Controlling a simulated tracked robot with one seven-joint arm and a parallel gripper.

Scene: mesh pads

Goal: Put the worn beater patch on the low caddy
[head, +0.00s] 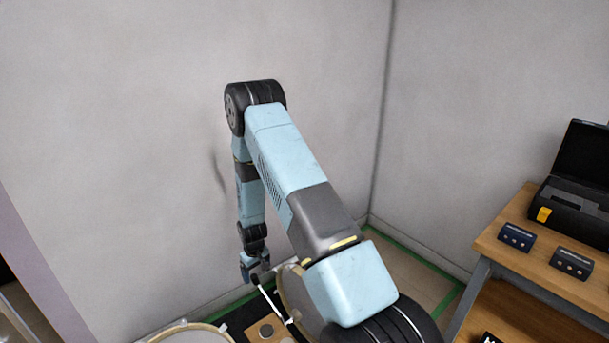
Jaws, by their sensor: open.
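My gripper (256,276) hangs at the end of my blue arm, pointing down, small in the head view. It is open. Below it, a dark round disc (266,331) lies on a light wooden piece (254,338); I cannot tell whether this disc is the worn beater patch. A thin pale rod (272,305) runs down and right from just below my gripper. I cannot tell whether the rod touches the fingers. I cannot make out the low caddy for certain.
A drum (292,290) stands right of my gripper, partly behind my arm. Another drum rim (190,329) shows at the bottom edge. Grey walls stand behind.

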